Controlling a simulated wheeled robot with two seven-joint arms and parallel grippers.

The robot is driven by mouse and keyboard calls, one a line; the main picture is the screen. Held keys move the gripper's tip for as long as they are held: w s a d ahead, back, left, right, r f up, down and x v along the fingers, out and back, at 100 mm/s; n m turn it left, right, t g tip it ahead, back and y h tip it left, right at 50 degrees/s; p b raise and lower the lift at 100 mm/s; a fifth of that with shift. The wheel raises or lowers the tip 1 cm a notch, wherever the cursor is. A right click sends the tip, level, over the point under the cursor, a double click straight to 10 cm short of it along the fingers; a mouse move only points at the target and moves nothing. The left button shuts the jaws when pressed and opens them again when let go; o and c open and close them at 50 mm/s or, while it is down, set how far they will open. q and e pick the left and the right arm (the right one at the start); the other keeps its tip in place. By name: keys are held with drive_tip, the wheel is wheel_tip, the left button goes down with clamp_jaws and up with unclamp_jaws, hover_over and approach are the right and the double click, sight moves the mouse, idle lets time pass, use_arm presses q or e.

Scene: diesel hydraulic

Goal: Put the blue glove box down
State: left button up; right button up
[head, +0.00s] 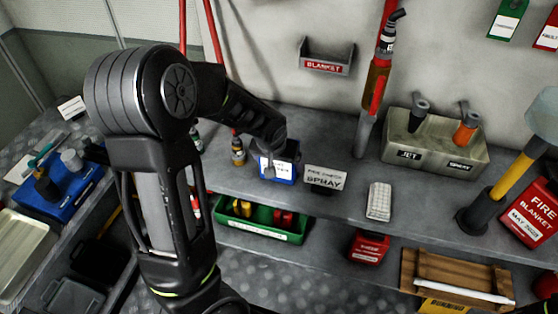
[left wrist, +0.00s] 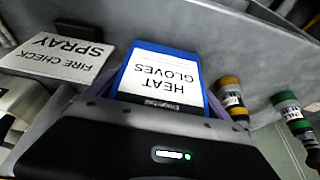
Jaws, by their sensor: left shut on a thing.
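The blue glove box (head: 289,172) is at the bench-top shelf, just left of the grey fire check spray sign (head: 325,178). In the left wrist view the blue box (left wrist: 165,75) shows a white label reading "HEAT GLOVES", upside down in the picture. My left gripper (head: 268,165) reaches down from above and is shut on the box. The gripper's body hides part of the box in the wrist view. The box looks upright and at shelf height, but I cannot tell whether its base touches the shelf. My right gripper is not in view.
A yellow-banded bottle (head: 238,152) stands close left of the box. A metal jet and spray holder (head: 436,150), a white pad (head: 379,202) and a red pole (head: 376,80) are to the right. A green tray (head: 262,229) sits on the lower shelf. Bare shelf shows between sign and pad.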

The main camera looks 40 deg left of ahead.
use_arm(q)
drive_tip(key=shift+f+b, duration=0.2)
drive_tip(key=shift+b, duration=0.1)
drive_tip(key=o, duration=1.3)
drive_tip(key=shift+r, duration=0.1)
drive_tip(key=shift+r, duration=0.15)
drive_tip(key=shift+s+d+r, duration=0.1)
drive_tip(key=shift+s+r, duration=0.05)
drive_tip(key=shift+r, duration=0.35)
drive_tip(key=v, duration=1.1)
drive_tip(key=shift+s+f, duration=0.1)
drive_tip(key=shift+s, duration=0.05)
